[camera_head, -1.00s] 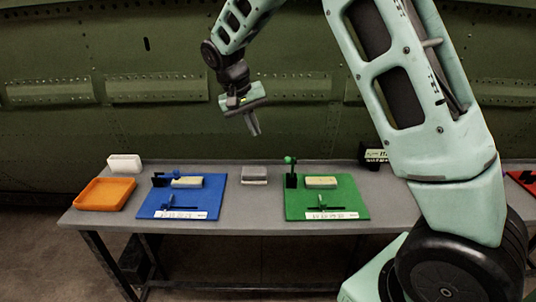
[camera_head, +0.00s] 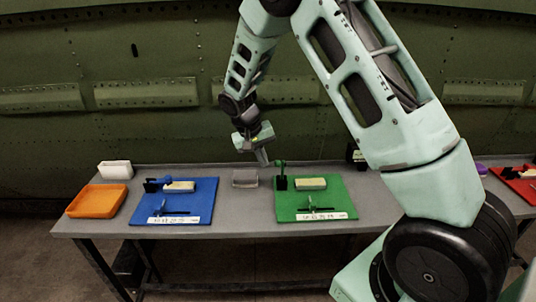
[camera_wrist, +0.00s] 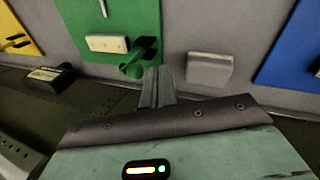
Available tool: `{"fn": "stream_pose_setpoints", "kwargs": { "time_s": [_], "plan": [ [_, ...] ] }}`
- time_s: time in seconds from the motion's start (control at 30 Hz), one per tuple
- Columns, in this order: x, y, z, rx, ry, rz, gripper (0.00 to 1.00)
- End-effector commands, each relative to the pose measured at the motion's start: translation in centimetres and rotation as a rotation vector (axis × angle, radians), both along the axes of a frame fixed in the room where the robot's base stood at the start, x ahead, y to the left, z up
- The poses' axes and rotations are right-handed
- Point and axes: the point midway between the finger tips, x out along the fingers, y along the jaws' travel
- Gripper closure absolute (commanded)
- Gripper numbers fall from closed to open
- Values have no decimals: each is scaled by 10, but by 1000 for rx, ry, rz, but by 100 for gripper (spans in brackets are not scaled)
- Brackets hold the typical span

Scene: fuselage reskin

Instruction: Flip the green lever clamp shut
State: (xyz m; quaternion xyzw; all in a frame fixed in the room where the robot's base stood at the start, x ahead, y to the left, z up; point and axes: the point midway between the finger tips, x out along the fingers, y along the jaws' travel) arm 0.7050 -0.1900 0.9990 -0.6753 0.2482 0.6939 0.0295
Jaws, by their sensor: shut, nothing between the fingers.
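The green lever clamp (camera_head: 280,164) stands with its handle upright on a black base, at the back left of the green board (camera_head: 342,205). A pale block (camera_head: 311,184) lies beside it on the board. In the wrist view the green lever (camera_wrist: 132,70) shows its round knob just left of my fingertips, with the green board (camera_wrist: 122,18) beyond. My gripper (camera_head: 264,162) is shut and empty, pointing down close to the lever, on its left in the head view. I cannot tell whether the fingers (camera_wrist: 157,75) touch the lever.
A grey block (camera_head: 245,178) sits between the green board and the blue board (camera_head: 195,208), which has its own blue lever clamp. An orange tray (camera_head: 97,201) and a white box (camera_head: 115,170) are at the left end. A red board (camera_head: 520,184) is at the right. A green riveted wall rises behind.

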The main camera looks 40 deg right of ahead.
Motion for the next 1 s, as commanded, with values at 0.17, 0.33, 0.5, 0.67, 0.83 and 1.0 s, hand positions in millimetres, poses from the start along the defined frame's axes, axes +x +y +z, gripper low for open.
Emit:
{"fn": "stream_pose_setpoints", "kwargs": {
  "time_s": [0.17, 0.33, 0.5, 0.67, 0.83, 1.0],
  "plan": [
    [-5, -13, -1, 1, 0, 0, 100],
    [-6, -17, -3, 0, 0, 1, 100],
    [-6, -16, -3, 0, 0, 1, 100],
    [-5, -17, -3, 5, -3, 0, 100],
    [-1, -19, -1, 35, -25, -2, 100],
    [1, -20, 0, 59, -39, 0, 100]
  ]
}}
